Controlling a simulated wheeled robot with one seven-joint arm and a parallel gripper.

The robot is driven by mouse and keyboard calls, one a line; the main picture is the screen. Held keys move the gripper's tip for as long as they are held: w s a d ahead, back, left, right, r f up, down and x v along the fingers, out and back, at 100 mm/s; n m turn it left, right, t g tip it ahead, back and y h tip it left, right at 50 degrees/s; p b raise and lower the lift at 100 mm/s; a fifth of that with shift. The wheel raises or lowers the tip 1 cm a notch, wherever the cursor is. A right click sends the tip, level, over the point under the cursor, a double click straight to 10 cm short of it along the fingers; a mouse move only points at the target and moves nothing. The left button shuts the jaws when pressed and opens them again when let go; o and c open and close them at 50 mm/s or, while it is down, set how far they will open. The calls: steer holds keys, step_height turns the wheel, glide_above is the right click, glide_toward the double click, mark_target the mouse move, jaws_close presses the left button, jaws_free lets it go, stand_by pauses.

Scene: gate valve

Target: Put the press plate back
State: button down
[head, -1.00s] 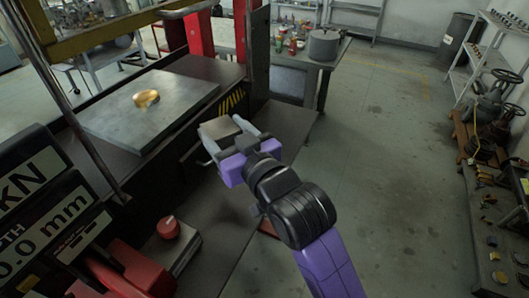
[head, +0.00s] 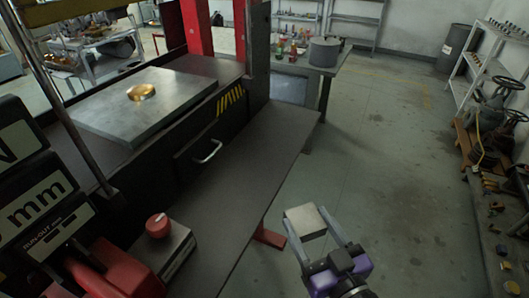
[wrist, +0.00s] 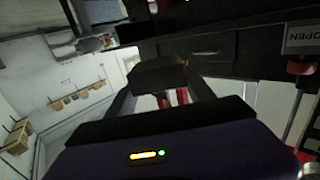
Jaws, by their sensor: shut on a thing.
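The press plate (head: 306,222) is a small, flat, pale grey metal block. My gripper (head: 322,233) is shut on it, with a finger along each side. In the head view it is held out in front of the press bench, over the floor to the right of the dark shelf. In the wrist view the plate (wrist: 158,75) is a dark block between my fingertips. The press bed (head: 140,105) is a large grey slab at upper left with a brass ring (head: 141,91) on it.
A dark shelf (head: 255,165) runs along the press front, bare in its middle. A drawer with a metal handle (head: 208,152) is above it. A red knob box (head: 165,245) stands at its near end. Valves (head: 490,125) stand at the right. The floor between is clear.

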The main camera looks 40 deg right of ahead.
mark_target(266, 151)
steer(key=shift+s+a+f+b, duration=0.1)
steer(key=shift+s+f+b, duration=0.1)
steer(key=shift+s, duration=0.65)
steer(key=shift+s+f+b, duration=0.1)
steer(key=shift+s+f, duration=0.1)
steer(key=shift+s, duration=0.65)
steer(key=b+x, duration=0.2)
steer(key=x, duration=0.8)
steer(key=r+b+x, duration=0.1)
steer(key=b+x, duration=0.2)
steer(key=x, duration=0.8)
steer(key=r+b+x, duration=0.1)
steer(key=b+x, duration=0.1)
steer(key=x, duration=0.9)
steer(key=shift+d, duration=0.4)
steer(key=shift+s+f, duration=0.1)
steer(key=shift+s, duration=0.05)
steer(key=shift+f+b, duration=0.15)
steer(key=shift+b, duration=0.2)
steer(key=shift+c, duration=1.8)
jaws_free()
steer(key=shift+f, duration=0.2)
